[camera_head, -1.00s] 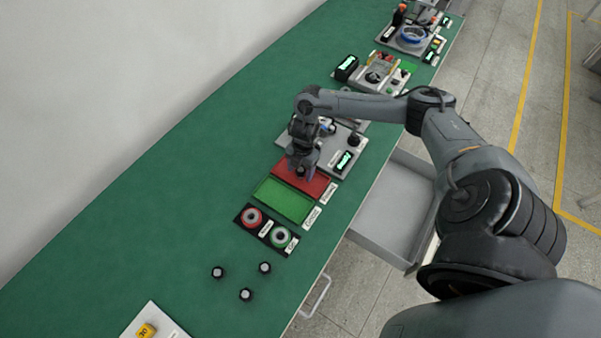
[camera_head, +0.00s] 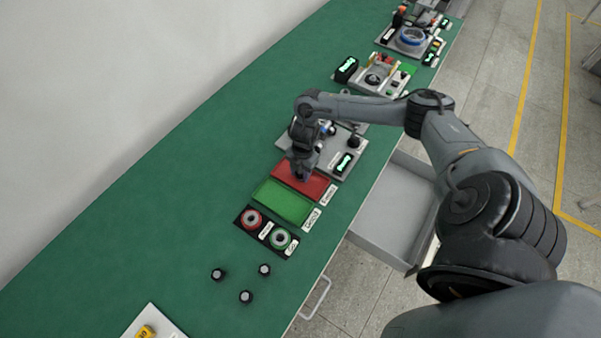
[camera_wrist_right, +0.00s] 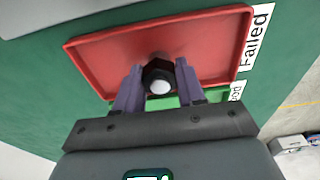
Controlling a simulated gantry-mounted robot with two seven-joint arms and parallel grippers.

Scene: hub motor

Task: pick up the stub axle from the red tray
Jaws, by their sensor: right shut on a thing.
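The red tray (camera_head: 318,187) lies on the green bench, and its label in the right wrist view reads "Failed". It fills the upper middle of the right wrist view (camera_wrist_right: 110,55). My right gripper (camera_head: 301,176) is over the red tray's left part. In the right wrist view its two purple-grey fingers (camera_wrist_right: 159,82) are shut on the stub axle (camera_wrist_right: 158,74), a dark piece with a light round end. Whether the stub axle touches the tray floor is hard to tell. In the head view it is hidden by the gripper. My left gripper is not in view.
A green tray (camera_head: 281,203) adjoins the red one. A black holder with a red ring (camera_head: 252,219) and a green ring (camera_head: 279,239) sits nearer. Several small black parts (camera_head: 246,296) stand on the bench. A grey fixture plate (camera_head: 346,141) is behind. An open drawer (camera_head: 385,215) juts out right.

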